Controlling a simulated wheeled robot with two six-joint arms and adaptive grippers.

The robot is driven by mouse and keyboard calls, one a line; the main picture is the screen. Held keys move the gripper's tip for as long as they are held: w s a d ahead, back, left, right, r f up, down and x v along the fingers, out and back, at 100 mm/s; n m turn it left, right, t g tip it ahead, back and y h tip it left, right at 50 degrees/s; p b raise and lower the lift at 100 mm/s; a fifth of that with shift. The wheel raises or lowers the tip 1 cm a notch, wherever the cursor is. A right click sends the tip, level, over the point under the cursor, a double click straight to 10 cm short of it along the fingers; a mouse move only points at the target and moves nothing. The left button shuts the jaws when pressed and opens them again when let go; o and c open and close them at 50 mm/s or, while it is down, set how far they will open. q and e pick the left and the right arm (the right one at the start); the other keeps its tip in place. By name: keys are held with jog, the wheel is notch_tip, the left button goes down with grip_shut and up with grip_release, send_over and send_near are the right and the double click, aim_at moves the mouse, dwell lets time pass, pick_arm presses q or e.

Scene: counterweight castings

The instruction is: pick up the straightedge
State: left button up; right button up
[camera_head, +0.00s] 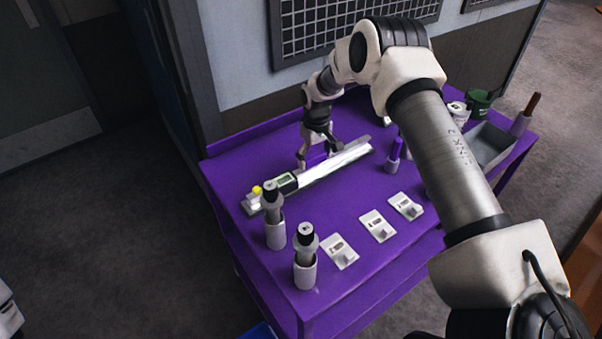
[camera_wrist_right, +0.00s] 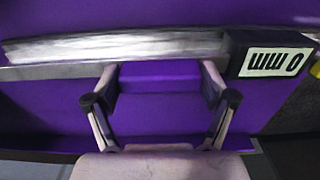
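A long bright metal bar (camera_head: 340,163), which looks like the straightedge, lies diagonally on the purple cart top. In the right wrist view the bar (camera_wrist_right: 120,46) crosses the upper part, with a duller grey strip along its near edge. A dark housing with a "0 mm" display (camera_wrist_right: 272,63) adjoins its right end; I cannot tell whether bar and housing are one piece. My right gripper (camera_head: 319,158) is low beside the bar, over its far side. In the right wrist view its fingers (camera_wrist_right: 159,72) are spread, with bare purple surface between them. My left gripper is not in view.
Several white plates (camera_head: 378,226) lie along the near edge. A purple-topped item (camera_head: 395,154) stands right of the bar. A grey tray (camera_head: 480,151) and green container (camera_head: 479,103) are farther right.

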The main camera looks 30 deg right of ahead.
aim_at(314, 155)
jog(key=shift+c, duration=0.5)
jog(key=shift+w+a, duration=0.1)
jog(key=shift+w, duration=0.1)
jog(key=shift+r, duration=0.2)
notch_tip(314, 155, up, 9)
jog(key=b, duration=0.3)
jog(key=shift+r, duration=0.3)
